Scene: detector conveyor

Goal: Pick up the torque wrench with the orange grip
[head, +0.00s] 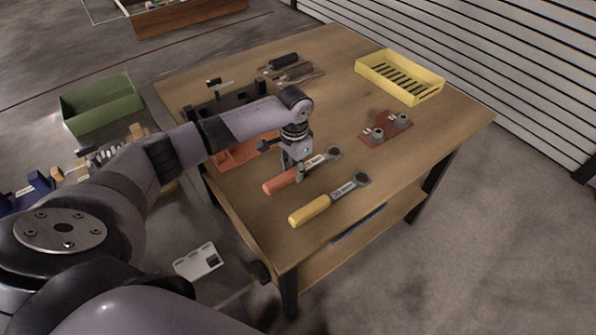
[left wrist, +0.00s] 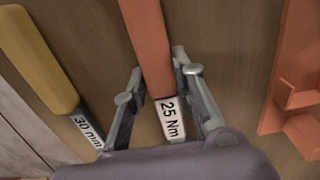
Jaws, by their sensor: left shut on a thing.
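The torque wrench with the orange grip (head: 281,181) lies on the wooden table in the head view, its round head toward the back right. In the left wrist view its orange grip (left wrist: 149,45) and a "25 Nm" label show between the fingers. My left gripper (head: 298,175) points down over the wrench and is shut on it where the grip meets the shaft; in the left wrist view the fingers (left wrist: 160,90) stand on both sides. I cannot tell whether the wrench is clear of the table. My right gripper is not in view.
A yellow-gripped wrench (head: 311,210) marked "30 mm" lies nearby, nearer the table's front edge. An orange holder (head: 232,158) stands left of my gripper. A yellow tray (head: 399,76), a red plate with fittings (head: 386,129) and dark-handled tools (head: 290,68) lie farther back. The table's right part is clear.

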